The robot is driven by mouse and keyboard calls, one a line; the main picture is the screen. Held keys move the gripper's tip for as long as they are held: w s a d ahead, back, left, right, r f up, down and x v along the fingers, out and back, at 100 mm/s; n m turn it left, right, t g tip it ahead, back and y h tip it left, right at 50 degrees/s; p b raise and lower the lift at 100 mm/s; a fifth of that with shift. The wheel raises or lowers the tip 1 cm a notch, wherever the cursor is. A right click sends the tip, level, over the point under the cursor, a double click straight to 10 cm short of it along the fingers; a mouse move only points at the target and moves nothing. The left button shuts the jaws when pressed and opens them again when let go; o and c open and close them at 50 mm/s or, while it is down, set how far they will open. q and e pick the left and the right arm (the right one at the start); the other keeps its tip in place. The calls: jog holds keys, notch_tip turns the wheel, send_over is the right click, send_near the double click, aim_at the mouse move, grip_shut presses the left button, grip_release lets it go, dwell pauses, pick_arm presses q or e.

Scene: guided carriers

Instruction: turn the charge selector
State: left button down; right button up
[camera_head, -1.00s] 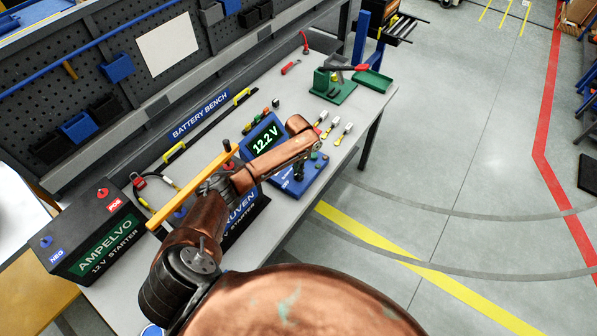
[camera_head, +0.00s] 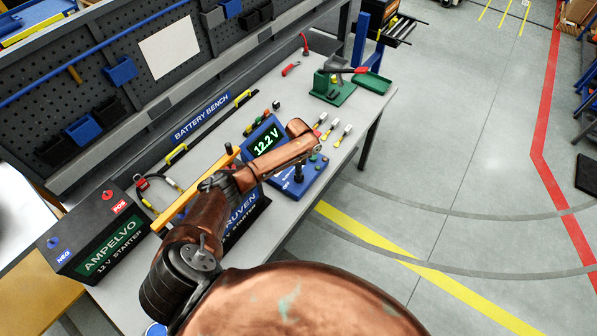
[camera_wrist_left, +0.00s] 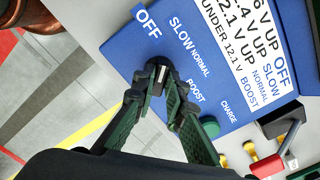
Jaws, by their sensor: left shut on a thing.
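The blue charger (camera_head: 262,127) stands on the bench with its display reading 12.2 V. Its panel (camera_wrist_left: 150,45) fills the upper left wrist view, with the words OFF, SLOW, NORMAL and BOOST around the charge selector. My left gripper (camera_wrist_left: 163,88) is shut on the selector, a dark knob largely hidden between the fingertips. I cannot tell which word the knob points to. In the head view my left gripper (camera_head: 299,172) shows only as a small dark shape at the panel, below the copper arm. My right gripper is not in view.
A green button (camera_wrist_left: 210,128) sits beside the fingers. A black AMPELVO battery (camera_head: 108,245) stands at the left; another battery (camera_head: 247,218) is partly behind my arm. A yellow bar (camera_head: 190,202) crosses behind the arm. A green tool stand (camera_head: 333,90) is at the bench's far end.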

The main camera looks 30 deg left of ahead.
pick_arm(q)
jog(key=m, duration=0.6)
jog(key=shift+w+m+p, duration=0.1)
jog(key=shift+m+p, duration=0.2)
jog(key=m, duration=0.5)
jog(key=shift+b, duration=0.3)
jog(key=shift+m, duration=0.4)
jog(key=c, duration=2)
grip_release()
jog(key=shift+o, duration=0.2)
notch_tip(320, 180, up, 12)
